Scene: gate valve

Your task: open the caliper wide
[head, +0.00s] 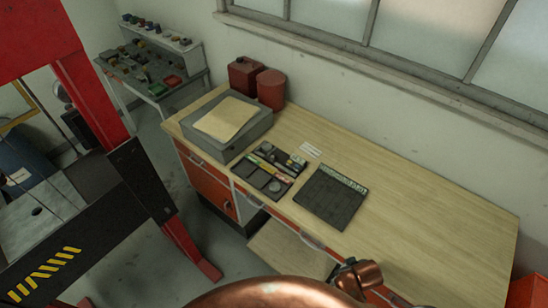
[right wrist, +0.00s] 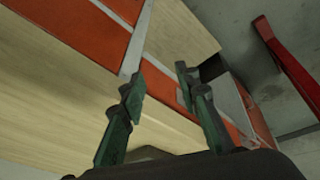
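I cannot single out a caliper for certain in the head view. A dark tray (head: 262,179) holding small tools and gauges lies on the wooden workbench (head: 420,220); the tools are too small to name. My right gripper (right wrist: 158,79) shows in the right wrist view with two green fingers spread apart and nothing between them. Beyond it are the bench's orange drawer fronts (right wrist: 85,25) and pale wood. Neither gripper can be made out in the head view.
A dark flat pad (head: 330,197) lies right of the tray. A grey case (head: 215,145) with papers and red canisters (head: 270,88) stand at the bench's left end. The bench's right side is bare. A red-framed press (head: 95,90) stands at left.

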